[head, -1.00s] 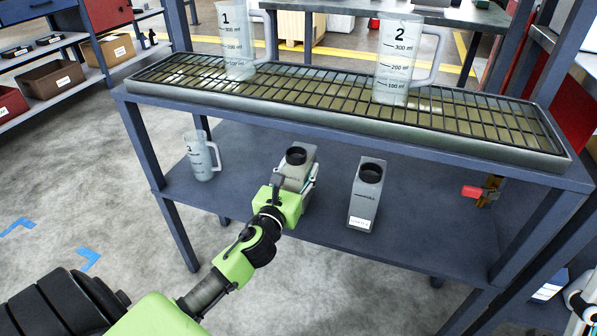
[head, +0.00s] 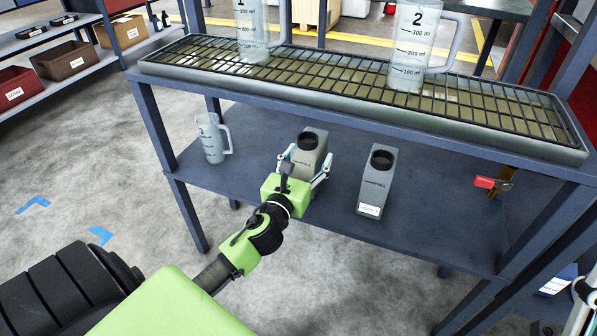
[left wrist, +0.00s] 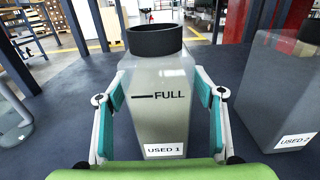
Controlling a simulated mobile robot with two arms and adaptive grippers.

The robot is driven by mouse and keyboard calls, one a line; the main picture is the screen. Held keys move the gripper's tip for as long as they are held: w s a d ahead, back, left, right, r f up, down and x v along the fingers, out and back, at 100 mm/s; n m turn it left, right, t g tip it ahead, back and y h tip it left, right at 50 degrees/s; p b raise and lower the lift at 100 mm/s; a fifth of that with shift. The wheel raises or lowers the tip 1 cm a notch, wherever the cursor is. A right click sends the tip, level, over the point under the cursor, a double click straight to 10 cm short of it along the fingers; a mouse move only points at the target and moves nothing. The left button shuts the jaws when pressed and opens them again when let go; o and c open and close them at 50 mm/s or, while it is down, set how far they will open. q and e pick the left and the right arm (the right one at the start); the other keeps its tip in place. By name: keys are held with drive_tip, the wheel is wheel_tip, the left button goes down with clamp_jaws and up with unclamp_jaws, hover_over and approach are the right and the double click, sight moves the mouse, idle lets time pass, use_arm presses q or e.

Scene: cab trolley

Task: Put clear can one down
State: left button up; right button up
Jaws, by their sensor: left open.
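The clear can one is a grey see-through can with a black neck (head: 310,150). It stands on the lower shelf (head: 260,150); in the left wrist view (left wrist: 160,115) its labels read FULL and USED 1. My left gripper (head: 306,166) is open, with one finger on each side of the can. In the left wrist view its teal pads (left wrist: 160,92) sit beside the can's walls; I cannot tell whether they touch. The can's base is partly hidden behind the gripper. Part of my right gripper (head: 586,291) shows at the right edge; its fingers are cut off.
A second can (head: 376,185), labelled USED 2 in the left wrist view (left wrist: 285,90), stands to the right. A measuring jug (head: 212,140) stands to the left. Jugs 1 (head: 252,30) and 2 (head: 407,55) stand on the upper grating (head: 330,80). A red-handled valve (head: 485,183) is further right.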

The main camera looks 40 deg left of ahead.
use_arm(q)
drive_tip(key=v, duration=0.9)
drive_tip(key=shift+s+p, duration=0.25)
drive_tip(key=shift+p, duration=0.15)
drive_tip(key=s+d+r+n+t+h, duration=0.1)
drive_tip(key=d+r+n+t+h, duration=0.1)
drive_tip(key=d+r+n+h, duration=0.55)
drive_tip(key=s+d+r+n+t+h, duration=0.15)
drive_tip(key=d+r+n, duration=0.3)
drive_tip(key=d, duration=0.55)
drive_tip(key=s+d+r+n+t+h, duration=0.1)
drive_tip(key=s+r+n+t, duration=0.1)
drive_tip(key=s+r+n, duration=0.2)
drive_tip(key=s+d+r+n+t+h, duration=0.2)
drive_tip(key=s+r+n+t, duration=0.1)
drive_tip(key=r+n, duration=0.8)
drive_tip(key=n, duration=0.3)
drive_tip(key=shift+s+d+t, duration=0.25)
drive_tip(key=shift+s+t, duration=0.1)
drive_tip(key=shift+s, duration=0.05)
use_arm(e)
drive_tip(key=w, duration=0.1)
drive_tip(key=w+f+g, duration=0.2)
drive_tip(key=w, duration=0.1)
drive_tip(key=shift+a+f+h, duration=0.25)
drive_tip(key=shift+a+h, duration=0.1)
drive_tip(key=shift+h, duration=0.05)
use_arm(q)
drive_tip(key=shift+r, duration=0.1)
